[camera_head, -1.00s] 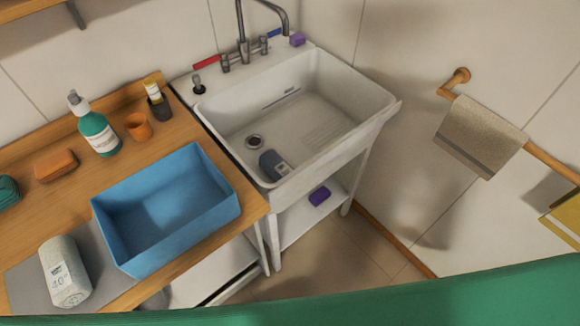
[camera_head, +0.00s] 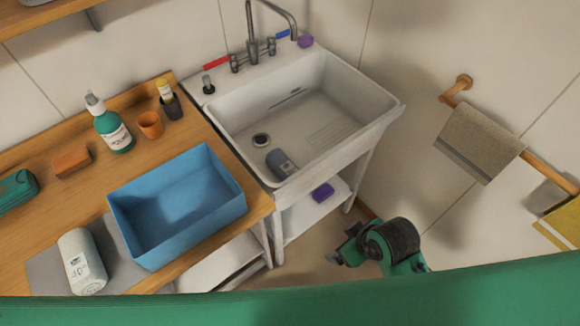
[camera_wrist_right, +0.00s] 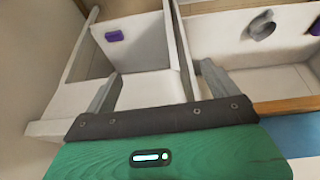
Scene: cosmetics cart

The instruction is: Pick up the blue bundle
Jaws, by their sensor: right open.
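The blue bundle (camera_head: 282,163), a dark blue-grey roll with a pale label, lies in the near part of the white sink basin (camera_head: 345,90), close to the drain. My right gripper (camera_head: 343,252) is low in front of the sink in the head view, to the right of and below the bundle and apart from it. In the right wrist view my right gripper (camera_wrist_right: 160,82) is open, with nothing between its fingers. I cannot pick out the bundle with certainty in the wrist view. My left gripper is not in view.
A blue bin (camera_head: 190,235) and a pale roll (camera_head: 82,262) are on the wooden counter left of the sink. A purple block (camera_head: 322,191) sits on the shelf below the sink. A towel (camera_head: 480,142) hangs on a rail at right. The sink's front rim is raised.

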